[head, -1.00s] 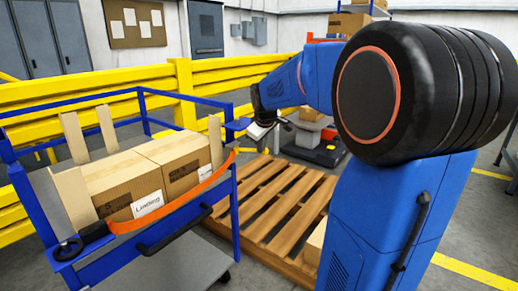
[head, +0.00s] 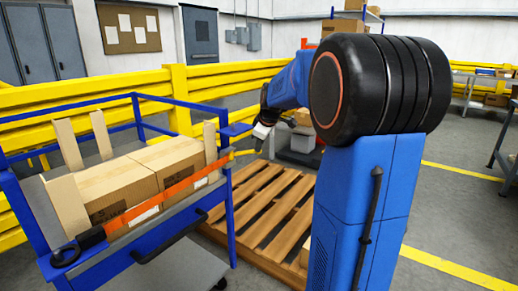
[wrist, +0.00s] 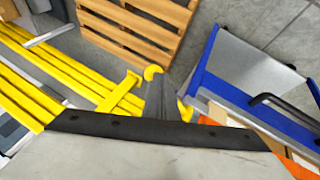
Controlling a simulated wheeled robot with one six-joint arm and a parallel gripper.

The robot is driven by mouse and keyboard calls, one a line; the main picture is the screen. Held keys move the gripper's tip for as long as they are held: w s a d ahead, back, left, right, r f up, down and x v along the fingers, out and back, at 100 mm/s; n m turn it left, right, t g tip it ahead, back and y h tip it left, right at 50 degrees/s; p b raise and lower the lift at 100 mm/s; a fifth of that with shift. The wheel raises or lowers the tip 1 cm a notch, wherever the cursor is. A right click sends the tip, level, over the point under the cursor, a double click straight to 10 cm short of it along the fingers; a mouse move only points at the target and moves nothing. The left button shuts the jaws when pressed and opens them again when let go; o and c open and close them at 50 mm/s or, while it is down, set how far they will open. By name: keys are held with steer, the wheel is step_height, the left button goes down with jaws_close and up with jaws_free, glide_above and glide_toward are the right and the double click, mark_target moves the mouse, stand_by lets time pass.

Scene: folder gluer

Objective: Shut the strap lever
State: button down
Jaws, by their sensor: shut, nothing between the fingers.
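An orange strap (head: 150,201) runs straight across the front of two cardboard boxes on the blue cart. At its left end is a black buckle (head: 91,237), with a dark ring-shaped part (head: 66,256) beside it on the cart's corner. This looks like the strap lever, but its position is too small to read. My gripper (head: 260,140) is shut and empty beyond the cart's right post, well away from the buckle. In the wrist view, the strap's orange edge (wrist: 296,166) shows at the lower right; the buckle is out of that view.
The blue cart (head: 230,200) has a dark front handle (head: 170,238). Wooden boards stand around the boxes. A wooden pallet (head: 268,212) lies right of the cart. Yellow barriers (head: 100,95) run behind. Open floor (head: 440,215) lies at the right.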

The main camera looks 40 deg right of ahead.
steer(key=shift+n+y, duration=0.5)
steer(key=shift+n, duration=0.3)
steer(key=shift+w+d, duration=0.25)
steer(key=shift+w, duration=0.45)
steer(key=shift+w+d, duration=0.25)
steer(key=shift+w, duration=0.5)
steer(key=shift+w+d, duration=0.25)
steer(key=shift+w, duration=0.45)
